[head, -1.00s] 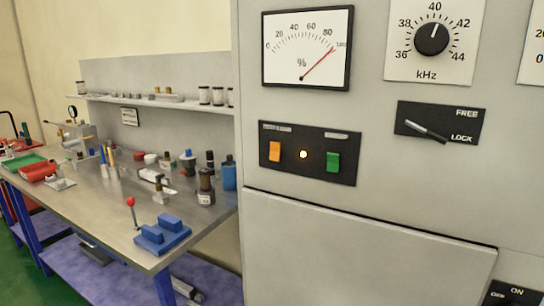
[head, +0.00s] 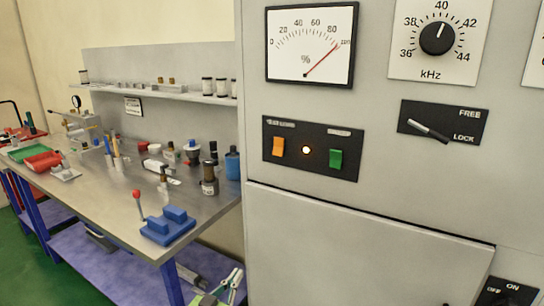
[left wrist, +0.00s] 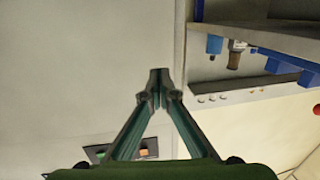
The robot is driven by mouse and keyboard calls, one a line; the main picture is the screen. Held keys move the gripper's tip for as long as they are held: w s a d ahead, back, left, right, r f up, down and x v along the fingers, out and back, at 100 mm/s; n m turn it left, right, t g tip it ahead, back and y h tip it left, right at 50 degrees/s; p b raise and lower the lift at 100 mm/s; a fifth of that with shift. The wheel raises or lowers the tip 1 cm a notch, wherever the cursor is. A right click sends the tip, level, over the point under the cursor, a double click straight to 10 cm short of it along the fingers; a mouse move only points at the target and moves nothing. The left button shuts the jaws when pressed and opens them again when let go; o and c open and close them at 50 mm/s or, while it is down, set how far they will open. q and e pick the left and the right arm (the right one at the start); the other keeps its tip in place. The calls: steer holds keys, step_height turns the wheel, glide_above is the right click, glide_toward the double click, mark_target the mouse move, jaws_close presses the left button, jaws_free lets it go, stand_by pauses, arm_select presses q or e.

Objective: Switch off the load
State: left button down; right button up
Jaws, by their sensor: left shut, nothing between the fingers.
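A black switch panel (head: 312,148) sits on the grey cabinet front in the head view. It carries an orange rocker (head: 278,147), a small lit lamp (head: 306,150) and a green rocker (head: 336,159); its labels are too small to read surely. Another black panel (head: 508,293) marked ON and OFF is cut by the bottom right edge. My left gripper (head: 228,288) shows low beside the cabinet, well below the rocker panel and apart from it. In the left wrist view its fingertips (left wrist: 158,78) are together and empty, with the rocker panel (left wrist: 98,152) partly hidden behind the fingers. My right gripper is not in view.
A meter (head: 311,45), a kHz knob (head: 437,38) and a FREE/LOCK lever (head: 428,131) are on the cabinet. A steel workbench (head: 110,205) with bottles, trays and a blue fixture (head: 168,225) stands to the left. The space before the cabinet front looks clear.

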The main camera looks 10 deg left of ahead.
arm_select(q)
steer(key=s+d+r+m+t+h, duration=0.1)
steer(key=d+r+t+h, duration=0.1)
steer(key=r, duration=1.3)
steer(key=s+d+r+m+t+h, duration=0.1)
steer(key=s+d+r+t+h, duration=0.1)
steer(key=r, duration=1.2)
steer(key=shift+s+d+r+t+h+p, duration=0.2)
steer(key=shift+s+r+t+h+p, duration=0.1)
steer(key=shift+r+t+h+p, duration=0.1)
steer(key=p, duration=0.4)
glide_toward(279, 147)
step_height(279, 147, up, 5)
steer(key=w, duration=0.2)
steer(key=shift+w+d+f, duration=0.65)
steer(key=shift+d+f, duration=0.05)
steer(key=shift+f, duration=0.15)
steer(key=shift+w+d+f+p, duration=0.15)
steer(key=shift+w+p, duration=0.2)
steer(key=shift+w+d+f, duration=0.15)
steer(key=shift+w+f, duration=0.1)
steer(key=shift+w, duration=0.15)
